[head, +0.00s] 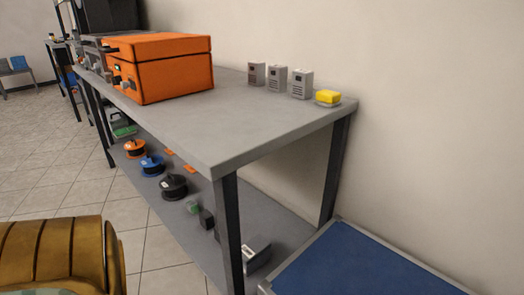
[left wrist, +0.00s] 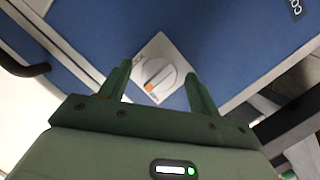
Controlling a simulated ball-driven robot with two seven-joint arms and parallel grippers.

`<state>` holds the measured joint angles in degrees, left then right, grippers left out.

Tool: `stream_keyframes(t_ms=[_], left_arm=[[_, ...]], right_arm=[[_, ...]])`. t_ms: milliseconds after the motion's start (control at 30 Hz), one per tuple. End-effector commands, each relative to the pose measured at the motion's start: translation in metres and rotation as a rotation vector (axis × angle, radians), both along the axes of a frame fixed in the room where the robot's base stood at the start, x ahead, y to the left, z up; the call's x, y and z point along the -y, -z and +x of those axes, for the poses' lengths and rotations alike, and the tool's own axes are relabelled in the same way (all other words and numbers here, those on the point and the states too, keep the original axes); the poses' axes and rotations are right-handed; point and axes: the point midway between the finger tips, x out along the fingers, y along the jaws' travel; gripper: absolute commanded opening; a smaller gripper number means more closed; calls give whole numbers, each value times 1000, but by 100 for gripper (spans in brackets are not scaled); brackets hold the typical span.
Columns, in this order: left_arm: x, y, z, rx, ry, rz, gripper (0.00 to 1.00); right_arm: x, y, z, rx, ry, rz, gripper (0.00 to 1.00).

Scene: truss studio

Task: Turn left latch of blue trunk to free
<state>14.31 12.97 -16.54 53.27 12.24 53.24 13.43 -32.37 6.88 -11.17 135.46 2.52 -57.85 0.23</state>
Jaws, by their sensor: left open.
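In the left wrist view the blue trunk (left wrist: 235,40) fills most of the upper picture, with pale edging strips. Its latch (left wrist: 155,68) is a light square plate with a rounded pale knob and a small orange mark. My left gripper (left wrist: 159,76) is open, with its two dark green fingers on either side of the latch. I cannot tell whether they touch it. In the head view a blue surface with a grey rim, which looks like the trunk's top (head: 365,265), shows at lower right. My right gripper is in neither view.
A dark handle (left wrist: 22,66) shows at the left of the wrist view. A mustard ribbed seat (head: 45,250) stands at lower left.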

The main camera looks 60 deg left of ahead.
Motion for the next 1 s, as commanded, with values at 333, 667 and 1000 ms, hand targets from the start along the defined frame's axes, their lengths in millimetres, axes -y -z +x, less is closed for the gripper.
stream_keyframes(t_ms=[333, 667, 1000], left_arm=[[0, -10, -30, 1, 1, 1, 62], [2, -25, -117, 0, 0, 0, 62], [2, -30, -160, -2, 1, 0, 62]], right_arm=[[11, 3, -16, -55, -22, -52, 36], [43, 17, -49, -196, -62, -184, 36], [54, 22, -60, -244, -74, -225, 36]])
